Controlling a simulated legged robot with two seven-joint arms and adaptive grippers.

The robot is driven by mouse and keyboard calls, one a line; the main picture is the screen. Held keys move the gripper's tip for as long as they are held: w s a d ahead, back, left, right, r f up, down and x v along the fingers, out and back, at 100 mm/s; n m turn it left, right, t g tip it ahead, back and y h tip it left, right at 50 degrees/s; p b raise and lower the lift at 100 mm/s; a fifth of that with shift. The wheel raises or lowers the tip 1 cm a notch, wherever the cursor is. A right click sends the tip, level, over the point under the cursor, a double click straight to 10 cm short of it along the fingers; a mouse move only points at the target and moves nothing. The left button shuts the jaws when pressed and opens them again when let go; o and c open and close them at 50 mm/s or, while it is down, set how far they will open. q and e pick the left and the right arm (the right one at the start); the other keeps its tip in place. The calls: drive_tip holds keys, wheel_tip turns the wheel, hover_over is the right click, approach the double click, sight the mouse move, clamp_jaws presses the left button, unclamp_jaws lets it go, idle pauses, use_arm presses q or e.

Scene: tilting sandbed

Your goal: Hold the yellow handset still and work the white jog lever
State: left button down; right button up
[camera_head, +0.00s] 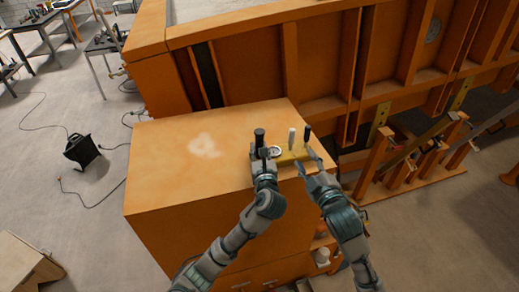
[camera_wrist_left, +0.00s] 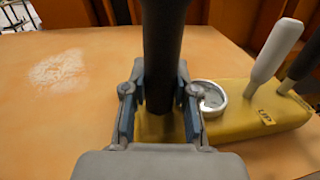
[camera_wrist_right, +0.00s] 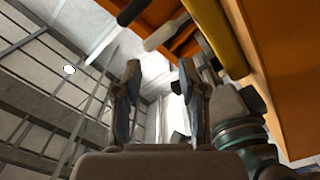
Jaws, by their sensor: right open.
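The yellow handset (camera_head: 287,158) lies on the orange cabinet top near its right edge, and also shows in the left wrist view (camera_wrist_left: 258,115). It carries a thick black upright grip (camera_head: 259,137), a round gauge (camera_wrist_left: 209,97), the white jog lever (camera_head: 292,138) and a black lever (camera_head: 307,135). My left gripper (camera_wrist_left: 160,100) has its fingers on both sides of the black grip, apparently closed against it. My right gripper (camera_head: 307,166) is open and empty beside the handset's right end, apart from the white lever. In the right wrist view, the white lever (camera_wrist_right: 166,34) is above the open fingers (camera_wrist_right: 162,90).
The orange cabinet top (camera_head: 165,170) is clear left of the handset. A tall orange ribbed frame (camera_head: 330,60) stands behind it. Orange supports (camera_head: 410,165) stand on the floor at right. A black box (camera_head: 82,150) with cables lies on the floor at left.

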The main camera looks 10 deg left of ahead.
drive_tip(key=shift+d, duration=0.2)
drive_tip(key=shift+c, duration=0.4)
drive_tip(key=shift+d, duration=0.1)
drive_tip(key=c, duration=0.4)
drive_tip(key=shift+d+m, duration=0.1)
drive_tip(key=shift+m, duration=0.3)
clamp_jaws()
drive_tip(key=s+d+m+g+y, duration=0.1)
drive_tip(key=d+m, duration=0.2)
drive_tip(key=m, duration=0.9)
drive_tip(key=s+d+m+g+y, duration=0.1)
drive_tip(key=s+d+m, duration=0.1)
drive_tip(key=m, duration=1.1)
drive_tip(key=shift+s+d+y, duration=0.25)
drive_tip(key=shift+d+y, duration=0.15)
